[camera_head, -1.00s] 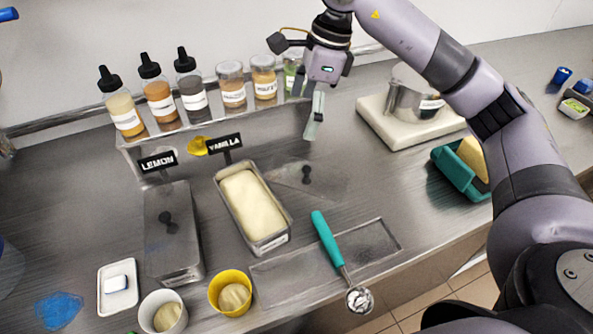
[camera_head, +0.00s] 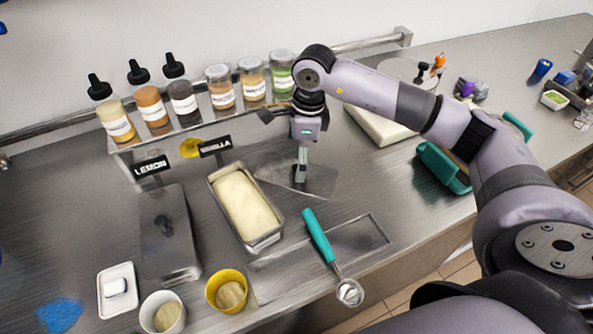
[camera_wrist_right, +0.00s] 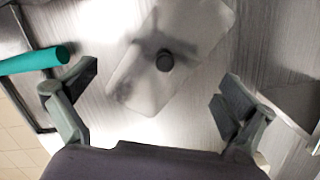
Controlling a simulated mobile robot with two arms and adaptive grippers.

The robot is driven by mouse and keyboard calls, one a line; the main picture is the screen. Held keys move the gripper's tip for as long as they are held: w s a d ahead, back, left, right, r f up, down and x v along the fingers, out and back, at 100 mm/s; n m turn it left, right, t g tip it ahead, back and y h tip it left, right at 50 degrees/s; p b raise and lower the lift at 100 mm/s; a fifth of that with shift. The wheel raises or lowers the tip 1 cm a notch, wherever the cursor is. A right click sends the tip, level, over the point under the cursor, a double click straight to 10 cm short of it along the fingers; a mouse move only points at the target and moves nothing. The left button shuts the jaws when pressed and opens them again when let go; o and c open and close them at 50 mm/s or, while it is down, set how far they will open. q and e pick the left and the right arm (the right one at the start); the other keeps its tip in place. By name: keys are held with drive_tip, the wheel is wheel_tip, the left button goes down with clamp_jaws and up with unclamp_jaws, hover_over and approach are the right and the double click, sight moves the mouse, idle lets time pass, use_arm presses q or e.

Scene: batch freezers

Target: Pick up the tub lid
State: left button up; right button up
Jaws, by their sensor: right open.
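The tub lid (camera_head: 273,173) is a flat grey metal plate lying on the counter, right of the open vanilla tub (camera_head: 216,187). In the wrist view the lid (camera_wrist_right: 195,38) lies in front of my right gripper (camera_wrist_right: 158,88), its round black knob (camera_wrist_right: 164,61) between and beyond the open fingers. In the head view my right gripper (camera_head: 301,180) points down over the lid and hides the knob. It holds nothing. My left gripper is not in view.
The lemon tub (camera_head: 170,262) is covered by a similar knobbed lid. A teal-handled scoop (camera_head: 318,236) lies near the front; its handle (camera_wrist_right: 32,60) shows in the wrist view. Bottles and jars (camera_head: 222,88) line the back shelf. A white slab (camera_head: 375,128) is to the right.

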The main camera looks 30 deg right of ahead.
wheel_tip(320, 180, down, 4)
drive_tip(key=shift+r+p, duration=0.15)
drive_tip(key=shift+p, duration=0.6)
drive_tip(key=shift+a+f, duration=0.1)
drive_tip(key=shift+f, duration=0.45)
drive_tip(key=shift+c, duration=0.6)
drive_tip(key=c, duration=1.2)
drive_tip(key=shift+s, duration=0.15)
clamp_jaws()
